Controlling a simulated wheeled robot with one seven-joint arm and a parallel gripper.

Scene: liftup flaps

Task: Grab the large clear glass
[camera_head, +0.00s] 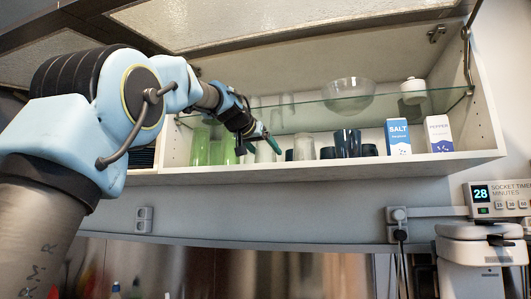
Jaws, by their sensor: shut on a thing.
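My gripper (268,143) reaches into the open wall cabinet from the left, at the height of the lower shelf. Its teal fingertips are shut on a clear glass (265,154), which stands upright, partly hidden by the fingers. I cannot tell whether the glass touches the shelf. Another clear glass (304,148) stands on the lower shelf just right of my gripper. More clear glasses (286,110) show faintly on the glass shelf above.
Green glasses (203,146) stand left of my gripper. Dark blue glasses (347,144), a salt box (398,138) and a pepper box (438,135) stand to the right. A clear bowl (348,94) and white jar (413,91) sit above. The raised flap (230,22) hangs overhead.

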